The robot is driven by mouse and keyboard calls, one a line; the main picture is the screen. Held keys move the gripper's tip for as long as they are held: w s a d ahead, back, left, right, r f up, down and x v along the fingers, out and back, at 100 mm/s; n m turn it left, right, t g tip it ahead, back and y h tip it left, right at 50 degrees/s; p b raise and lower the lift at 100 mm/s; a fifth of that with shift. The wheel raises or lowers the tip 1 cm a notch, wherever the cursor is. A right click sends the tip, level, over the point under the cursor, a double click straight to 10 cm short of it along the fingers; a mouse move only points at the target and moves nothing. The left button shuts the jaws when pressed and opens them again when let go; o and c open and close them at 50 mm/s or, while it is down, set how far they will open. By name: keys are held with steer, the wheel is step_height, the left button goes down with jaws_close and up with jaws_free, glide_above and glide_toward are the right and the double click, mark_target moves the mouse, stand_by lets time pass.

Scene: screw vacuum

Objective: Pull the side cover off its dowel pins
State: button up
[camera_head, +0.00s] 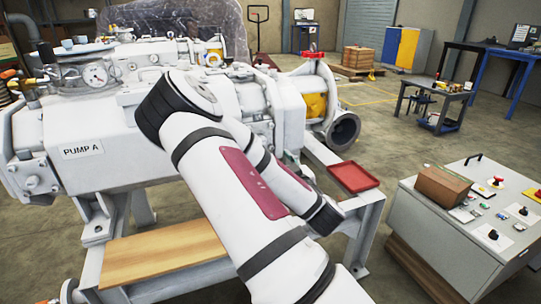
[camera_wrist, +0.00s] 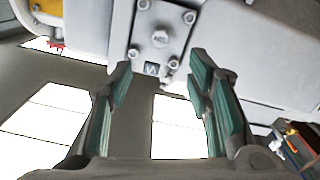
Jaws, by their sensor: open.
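In the wrist view a grey plate with bolt heads at its corners and a raised boss in its middle (camera_wrist: 160,40) is fixed to the white pump body; it may be the side cover, but I cannot be sure. A small marked tab (camera_wrist: 152,69) shows at its lower edge. My gripper (camera_wrist: 162,76) is open, its two green-padded fingers apart below the plate in the picture, with nothing between them. Whether a fingertip touches the plate I cannot tell. In the head view the white pump (camera_head: 110,140) labelled PUMP A is partly hidden by my arm; my gripper is hidden there, and dowel pins cannot be made out.
A red tray (camera_head: 353,178) sits on the pump's frame, right of my arm. A wooden board (camera_head: 160,252) lies on the frame at the front. A grey control cabinet (camera_head: 440,235) with a cardboard box (camera_head: 443,187) stands at the right. Open floor lies between pump and cabinet.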

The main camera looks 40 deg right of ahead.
steer(key=b+x, duration=0.3)
steer(key=x, duration=0.9)
steer(key=shift+w, duration=0.3)
jaws_close()
